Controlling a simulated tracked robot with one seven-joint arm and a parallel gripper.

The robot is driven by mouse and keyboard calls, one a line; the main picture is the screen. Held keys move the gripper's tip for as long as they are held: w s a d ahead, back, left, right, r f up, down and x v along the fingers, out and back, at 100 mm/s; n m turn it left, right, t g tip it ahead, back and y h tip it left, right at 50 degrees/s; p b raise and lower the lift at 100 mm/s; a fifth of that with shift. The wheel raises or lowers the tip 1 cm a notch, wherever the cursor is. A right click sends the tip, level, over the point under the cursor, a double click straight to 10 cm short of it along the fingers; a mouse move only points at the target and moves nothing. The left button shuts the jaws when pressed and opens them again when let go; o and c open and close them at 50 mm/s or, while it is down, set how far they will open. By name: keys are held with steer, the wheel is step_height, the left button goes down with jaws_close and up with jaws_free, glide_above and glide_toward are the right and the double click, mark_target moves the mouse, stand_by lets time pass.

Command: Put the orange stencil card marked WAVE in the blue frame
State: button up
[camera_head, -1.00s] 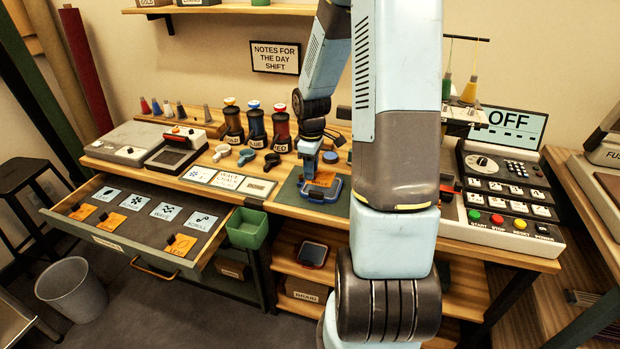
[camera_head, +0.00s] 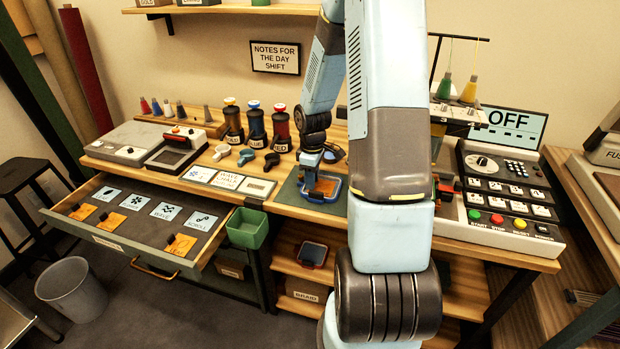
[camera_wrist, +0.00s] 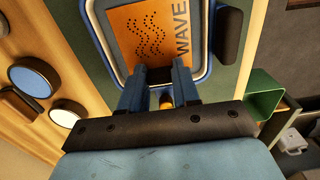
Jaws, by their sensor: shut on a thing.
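The orange stencil card marked WAVE (camera_wrist: 150,35) shows in the wrist view over the opening of the blue frame (camera_wrist: 97,42), its edges inside the rim. Whether it rests on the frame's bed or hangs slightly above it, I cannot tell. My gripper (camera_wrist: 160,76) is shut on the card's near edge, where the fingers hide the grip. In the head view the blue frame (camera_head: 301,193) lies on the table's front, with the orange card (camera_head: 326,185) within its outline and my gripper (camera_head: 309,180) at its left part.
An open drawer (camera_head: 150,253) at left holds several orange cards beside printed labels. A green bin (camera_head: 247,229) hangs at the table front. Ink bottles (camera_head: 256,125) and dark-handled tools (camera_head: 271,160) stand behind. A control panel (camera_head: 508,200) is at right.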

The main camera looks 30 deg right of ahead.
steer(key=o, duration=1)
steer(key=shift+r, duration=0.1)
step_height(320, 180, up, 12)
steer(key=s+a+r+m+t+h, duration=0.1)
steer(key=s+a+r+m, duration=0.1)
steer(key=s+a+r, duration=0.4)
steer(key=s+a+r+m+t, duration=0.2)
steer(key=s+r, duration=0.1)
steer(key=r, duration=0.6)
steer(key=s+a+r+m+t, duration=0.1)
steer(key=s+r, duration=0.1)
steer(key=s, duration=0.3)
steer(key=s+a+r+m, duration=0.2)
steer(key=s, duration=0.2)
steer(key=s+a+r+m+t+y, duration=0.1)
steer(key=s+a+r, duration=0.1)
steer(key=s, duration=0.3)
steer(key=shift+s+a+r+m+t, duration=0.2)
steer(key=shift+s+m+t, duration=0.1)
steer(key=shift+m, duration=0.1)
